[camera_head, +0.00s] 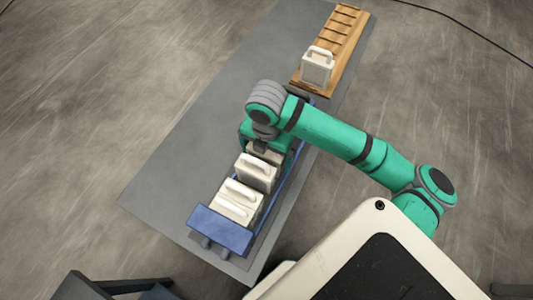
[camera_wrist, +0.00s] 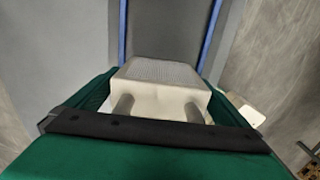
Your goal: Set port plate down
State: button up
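A white port plate (camera_wrist: 160,75) shows in the wrist view, with two handle posts running back under the dark bar of my gripper (camera_wrist: 155,128). My gripper is shut on its handle; the grip itself is hidden. In the head view my gripper (camera_head: 262,146) is over the blue press frame (camera_head: 222,228), and a pale sliver of the held plate (camera_head: 266,154) shows below it. Two more white plates stand in the press, the nearer one (camera_head: 237,202) by the blue end block and another (camera_head: 256,172) close beside my gripper. Whether the held plate touches the rails is hidden.
A wooden slotted rack (camera_head: 347,22) lies at the table's far end, with one white handled plate (camera_head: 317,67) in its near end. The grey table (camera_head: 185,140) is clear to the left of the press. Blue rails (camera_wrist: 210,35) run on both sides of the held plate.

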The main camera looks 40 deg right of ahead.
jog(key=shift+r, duration=0.1)
notch_tip(320, 180, up, 12)
jog(key=shift+r, duration=0.1)
dwell(0.4)
jog(key=shift+w, duration=0.1)
dwell(0.4)
